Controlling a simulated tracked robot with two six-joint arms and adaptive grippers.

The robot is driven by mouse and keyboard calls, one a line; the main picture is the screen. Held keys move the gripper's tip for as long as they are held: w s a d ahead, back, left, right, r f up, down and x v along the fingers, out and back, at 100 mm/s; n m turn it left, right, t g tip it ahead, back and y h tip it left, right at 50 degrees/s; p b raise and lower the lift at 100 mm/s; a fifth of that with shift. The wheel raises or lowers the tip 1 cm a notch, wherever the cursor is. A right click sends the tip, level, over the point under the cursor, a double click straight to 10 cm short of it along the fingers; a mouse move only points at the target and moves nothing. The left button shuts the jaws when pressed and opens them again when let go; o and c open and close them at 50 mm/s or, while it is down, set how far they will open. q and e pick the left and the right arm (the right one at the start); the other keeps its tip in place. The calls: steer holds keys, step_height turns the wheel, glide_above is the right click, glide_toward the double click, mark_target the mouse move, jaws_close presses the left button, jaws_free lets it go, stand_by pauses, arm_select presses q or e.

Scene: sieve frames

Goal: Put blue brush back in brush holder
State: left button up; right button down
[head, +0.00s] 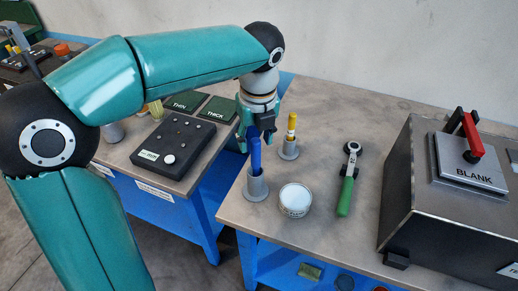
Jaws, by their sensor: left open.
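The blue brush (255,155) stands upright in a grey cup-like holder (256,187) near the left edge of the right-hand table. My left gripper (250,142) is open and sits just above and around the upper part of the brush, pointing down. From this angle I cannot tell whether its fingers touch the brush. A second grey holder (289,150) behind it carries a yellow and white brush (292,125). My right gripper is not in view.
A round white-topped tin (295,199) stands right of the blue brush. A green-handled tool (346,190) lies further right. A dark box labelled BLANK (440,215), with a red lever, fills the right side. The front middle of the table (335,235) is clear.

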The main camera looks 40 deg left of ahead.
arm_select(q)
steer(key=r, duration=0.6)
steer(key=shift+s+d+p, duration=0.25)
steer(key=shift+d+p, duration=0.05)
steer(key=shift+d, duration=0.05)
